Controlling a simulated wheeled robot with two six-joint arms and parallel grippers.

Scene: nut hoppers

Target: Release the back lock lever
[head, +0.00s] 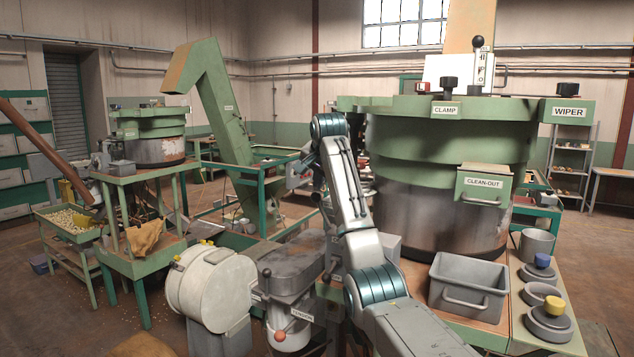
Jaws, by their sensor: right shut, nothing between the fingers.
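No label reading "lock" is legible, so I cannot tell which part is the back lock lever. A black-knobbed upright lever (478,42) stands by a white plate (458,74) behind the top of the large green bowl (450,150). A lever with an orange knob (278,335) is low at the front, by a grey housing (291,270). My right arm rises from the bottom and bends at mid-picture. My right gripper (300,179) is shut and empty, left of the large bowl, and mostly hidden by the arm. My left gripper is out of view.
A grey handled bin (468,287) and weights with blue and yellow knobs (550,321) sit on the front ledge. A white drum (212,285) stands front left. A green elevator chute (222,110) and a smaller bowl feeder (150,135) stand behind. Open floor shows at far left.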

